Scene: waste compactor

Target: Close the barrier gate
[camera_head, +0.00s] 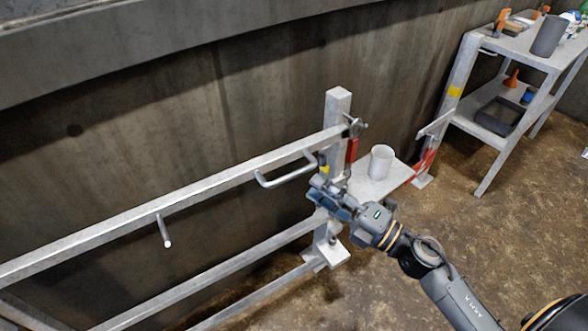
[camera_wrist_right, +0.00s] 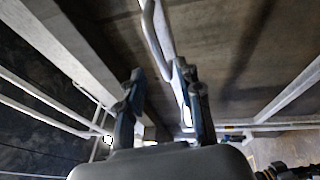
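The barrier gate (camera_head: 170,203) is a set of pale metal rails running from the left edge toward an upright post (camera_head: 338,112). Its top rail reaches the post in the picture; whether it is latched I cannot tell. A U-shaped handle (camera_head: 287,179) sticks out from the top rail, and a short peg (camera_head: 164,231) sits farther left. A latch with a red lever (camera_head: 351,150) is at the post. My right gripper (camera_head: 318,190) is just below and right of the handle. In the right wrist view its fingers (camera_wrist_right: 158,72) are apart, with the handle (camera_wrist_right: 152,35) beyond them. My left gripper is out of view.
A small shelf (camera_head: 372,188) with a white cup (camera_head: 381,161) stands right of the post. A metal rack (camera_head: 500,122) with tools and containers is at the back right. A concrete wall (camera_head: 230,95) runs behind the gate. The brown floor (camera_head: 480,230) at right is open.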

